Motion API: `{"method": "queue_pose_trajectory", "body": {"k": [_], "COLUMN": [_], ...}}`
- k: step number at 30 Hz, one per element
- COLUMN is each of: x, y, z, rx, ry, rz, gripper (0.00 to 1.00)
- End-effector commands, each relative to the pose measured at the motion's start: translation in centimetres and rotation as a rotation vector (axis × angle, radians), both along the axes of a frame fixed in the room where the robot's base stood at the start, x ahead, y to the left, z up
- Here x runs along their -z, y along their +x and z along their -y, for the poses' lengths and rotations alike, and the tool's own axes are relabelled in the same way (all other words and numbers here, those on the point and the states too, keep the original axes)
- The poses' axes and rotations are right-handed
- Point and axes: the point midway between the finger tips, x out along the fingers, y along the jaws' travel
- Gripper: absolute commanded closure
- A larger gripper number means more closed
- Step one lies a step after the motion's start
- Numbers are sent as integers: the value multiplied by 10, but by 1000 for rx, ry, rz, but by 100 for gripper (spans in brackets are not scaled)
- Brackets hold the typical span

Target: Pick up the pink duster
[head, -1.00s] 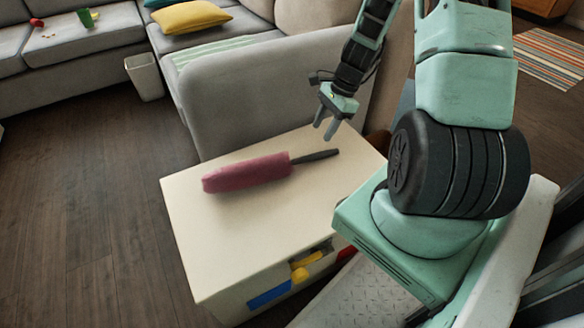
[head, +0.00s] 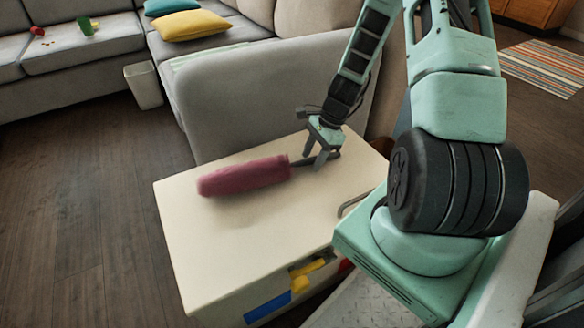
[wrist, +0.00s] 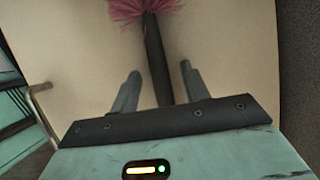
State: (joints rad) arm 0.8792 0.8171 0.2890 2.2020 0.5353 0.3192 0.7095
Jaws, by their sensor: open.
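The pink duster (head: 245,176) lies on the cream cabinet top (head: 235,235), its fluffy head to the left and its dark handle to the right. My gripper (head: 313,161) is low over the handle, with its fingers open. In the wrist view, the dark handle (wrist: 154,60) runs between the two open fingers of my gripper (wrist: 157,78), apart from both. The pink fluff (wrist: 140,8) shows at the top edge of that view. The head view does not show clearly how high the fingertips are above the surface.
A grey sofa (head: 260,95) stands directly behind the cabinet. Yellow and blue items (head: 268,307) show in the cabinet's open front. A metal handle (head: 352,203) sticks out near its right edge. A white bin (head: 143,86) stands on the floor at the left.

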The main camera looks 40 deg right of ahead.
Motion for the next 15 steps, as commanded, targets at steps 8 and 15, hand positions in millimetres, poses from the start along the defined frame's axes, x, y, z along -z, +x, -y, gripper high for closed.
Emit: {"method": "queue_pose_trajectory", "body": {"k": [8,15], "x": [-1,-3], "y": [0,0], "z": [0,0], "rx": [0,0], "ry": [0,0], "rz": [0,0], "gripper": [100,100]}}
